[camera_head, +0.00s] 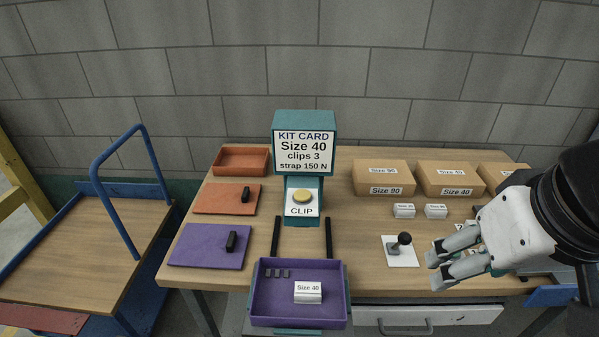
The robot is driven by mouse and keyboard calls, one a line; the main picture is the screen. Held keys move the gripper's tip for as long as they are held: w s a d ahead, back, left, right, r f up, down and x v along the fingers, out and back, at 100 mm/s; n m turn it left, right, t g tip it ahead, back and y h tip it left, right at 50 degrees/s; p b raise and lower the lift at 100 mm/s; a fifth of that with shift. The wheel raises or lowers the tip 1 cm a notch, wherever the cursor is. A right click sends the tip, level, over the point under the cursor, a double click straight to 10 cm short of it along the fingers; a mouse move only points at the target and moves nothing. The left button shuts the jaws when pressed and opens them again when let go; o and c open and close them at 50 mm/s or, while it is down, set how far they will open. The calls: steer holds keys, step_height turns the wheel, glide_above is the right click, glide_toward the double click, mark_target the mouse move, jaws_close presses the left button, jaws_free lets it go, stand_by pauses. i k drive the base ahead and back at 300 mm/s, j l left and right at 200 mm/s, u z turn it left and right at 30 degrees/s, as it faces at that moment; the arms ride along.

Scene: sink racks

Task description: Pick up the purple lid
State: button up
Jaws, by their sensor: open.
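The purple lid (207,247) is a flat rectangular panel with a black handle (232,241) standing up on its right part. It lies flat on the left front of the wooden table. My gripper (433,272) is open and empty at the right of the table, fingers pointing left, far to the right of the lid. A purple tray (256,311) stands at the front middle, between the lid and my gripper. It holds a small white box labelled Size 40 (308,293) and several small dark clips (276,273).
An orange lid (226,200) with a black handle lies just behind the purple lid, with an orange tray (240,161) behind it. A teal stand with a kit card (304,150) rises mid-table. A black knob on a white base (402,252) and cardboard boxes (383,177) are on the right.

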mark_target(200, 245)
steer(key=i+j+u, duration=0.1)
steer(key=j+u, duration=0.25)
steer(key=i+j+u, duration=0.15)
steer(key=u, duration=0.2)
steer(key=i+j+u, duration=0.2)
steer(key=u, duration=0.15)
